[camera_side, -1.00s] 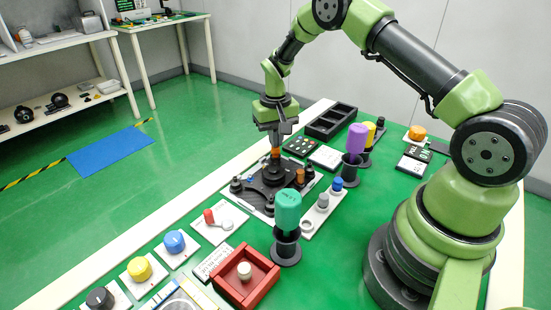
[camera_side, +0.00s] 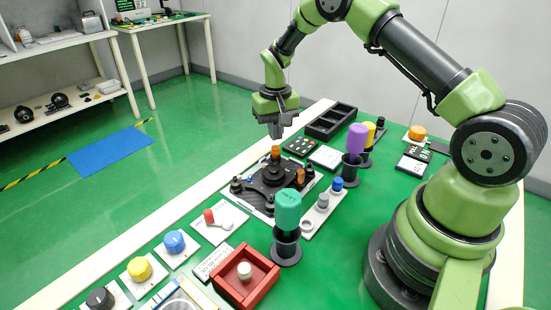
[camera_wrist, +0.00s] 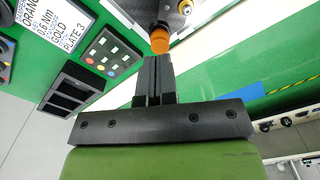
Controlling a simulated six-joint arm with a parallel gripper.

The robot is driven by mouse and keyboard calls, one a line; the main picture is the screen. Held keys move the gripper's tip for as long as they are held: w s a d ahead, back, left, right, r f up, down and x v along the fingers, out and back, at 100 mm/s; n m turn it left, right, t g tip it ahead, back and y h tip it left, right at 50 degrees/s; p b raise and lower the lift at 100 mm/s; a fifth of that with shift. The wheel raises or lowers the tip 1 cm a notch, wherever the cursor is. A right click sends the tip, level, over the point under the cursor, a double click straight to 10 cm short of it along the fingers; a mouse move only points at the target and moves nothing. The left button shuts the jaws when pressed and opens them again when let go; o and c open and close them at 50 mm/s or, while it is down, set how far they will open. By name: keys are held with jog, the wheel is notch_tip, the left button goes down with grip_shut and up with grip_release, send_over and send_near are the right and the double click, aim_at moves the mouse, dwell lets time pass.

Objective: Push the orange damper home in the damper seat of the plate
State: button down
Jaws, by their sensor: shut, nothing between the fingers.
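The orange damper (camera_side: 276,152) stands upright at the far side of the dark plate (camera_side: 262,193). In the wrist view the orange damper (camera_wrist: 160,41) shows just beyond the fingertips. I cannot tell how deep it sits in its seat. A second, orange-brown peg (camera_side: 300,176) stands at the plate's right side.
A teal-handled tool (camera_side: 287,212) and a purple-handled tool (camera_side: 356,140) stand in dark holders right of the plate. A black compartment tray (camera_side: 331,121) and a button panel (camera_side: 300,146) lie behind. A red box (camera_side: 246,282) is in front. The air around my gripper is clear.

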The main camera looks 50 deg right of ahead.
jog(key=shift+r, duration=2.3)
jog(key=s+a+r+t, duration=0.1)
jog(key=s+a+r, duration=0.2)
jog(key=r, duration=0.3)
jog(key=s+a+r+n+t, duration=0.1)
jog(key=s+a+r+t, duration=0.15)
jog(key=r, duration=0.35)
jog(key=s+a+r, duration=0.2)
jog(key=s+r, duration=0.2)
jog(key=r, duration=0.2)
jog(key=s+a+r+n+t+y, duration=0.1)
jog(key=s+a, duration=0.4)
jog(key=s, duration=0.9)
jog(key=t+y, duration=0.1)
jog(key=t, duration=0.1)
jog(key=shift+a+r+t, duration=0.15)
jog(key=shift+r+t, duration=0.2)
jog(key=shift+r, duration=0.05)
